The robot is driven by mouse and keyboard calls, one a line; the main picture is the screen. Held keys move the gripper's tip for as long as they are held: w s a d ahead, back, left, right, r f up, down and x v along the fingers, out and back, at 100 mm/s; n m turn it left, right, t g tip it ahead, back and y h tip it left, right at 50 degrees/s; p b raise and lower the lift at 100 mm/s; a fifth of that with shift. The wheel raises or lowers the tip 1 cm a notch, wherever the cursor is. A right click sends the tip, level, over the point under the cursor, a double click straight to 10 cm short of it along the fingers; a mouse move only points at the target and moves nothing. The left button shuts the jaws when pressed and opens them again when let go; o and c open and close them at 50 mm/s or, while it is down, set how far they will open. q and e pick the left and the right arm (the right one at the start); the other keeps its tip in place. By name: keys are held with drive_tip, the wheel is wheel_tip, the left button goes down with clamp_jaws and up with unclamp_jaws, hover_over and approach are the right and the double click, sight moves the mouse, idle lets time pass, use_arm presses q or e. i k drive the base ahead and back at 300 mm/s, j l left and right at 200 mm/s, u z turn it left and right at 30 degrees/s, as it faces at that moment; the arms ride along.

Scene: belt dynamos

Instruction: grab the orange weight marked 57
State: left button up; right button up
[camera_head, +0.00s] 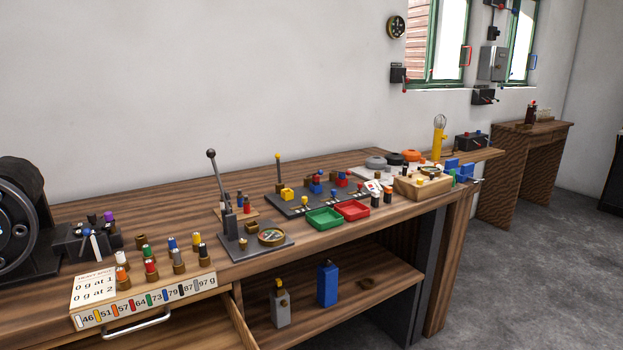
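A small brass weight with an orange top (123,278) stands at the front left of a group of similar weights on the workbench, just behind a white label panel. The panel (145,296) carries a strip of numbers from 46 to 97 g, with 57 among them beside a coloured mark. No number can be read on the weight itself. Neither of my grippers is in view.
Other weights with red (151,271), white, green, blue, yellow and black tops stand close by. A dark machine (22,225) is at the left. A lever stand (240,220) rises to the right. A drawer (195,325) is open below the bench.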

sight(121, 275)
drive_tip(key=u, duration=1.25)
drive_tip(key=l+u, duration=0.2)
drive_tip(key=l, duration=0.75)
drive_tip(key=i+l+u, duration=0.1)
drive_tip(key=i+l, duration=0.4)
